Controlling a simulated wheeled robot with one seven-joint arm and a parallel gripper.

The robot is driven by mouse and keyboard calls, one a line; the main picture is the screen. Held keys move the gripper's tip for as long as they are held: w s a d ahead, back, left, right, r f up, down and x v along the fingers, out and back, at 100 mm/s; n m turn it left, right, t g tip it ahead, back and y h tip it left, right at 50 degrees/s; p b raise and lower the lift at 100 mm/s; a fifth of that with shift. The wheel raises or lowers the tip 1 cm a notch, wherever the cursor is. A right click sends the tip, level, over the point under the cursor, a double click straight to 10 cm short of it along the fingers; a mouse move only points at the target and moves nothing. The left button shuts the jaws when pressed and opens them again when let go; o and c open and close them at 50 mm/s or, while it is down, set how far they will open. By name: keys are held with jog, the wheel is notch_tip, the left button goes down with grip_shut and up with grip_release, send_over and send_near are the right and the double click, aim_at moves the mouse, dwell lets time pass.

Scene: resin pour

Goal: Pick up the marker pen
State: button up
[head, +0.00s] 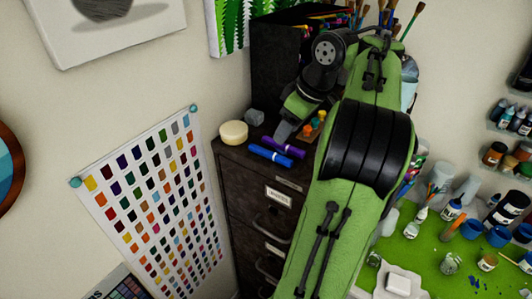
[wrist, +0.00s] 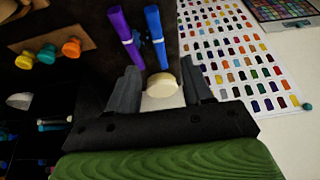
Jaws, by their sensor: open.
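Two marker pens lie side by side on top of the dark cabinet: a blue marker pen (head: 270,155) and a purple marker pen (head: 284,147). In the wrist view, the purple marker pen (wrist: 124,33) is at upper left and the blue marker pen (wrist: 155,36) is right of it, each with a pale band. My gripper (head: 284,130) is close behind the pens in the head view; one grey finger shows clearly. In the wrist view, my gripper (wrist: 159,70) is open, with both pens' lower ends near the fingertips. I cannot tell whether it touches them.
A colour chart (head: 150,190) hangs on the wall at left. A cluttered green bench (head: 425,245) stands at right.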

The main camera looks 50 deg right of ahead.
aim_at(273, 154)
jog(key=b+x, duration=0.4)
jog(key=x, duration=0.5)
jog(key=shift+f, duration=0.3)
jog(key=shift+r, duration=0.15)
grip_shut()
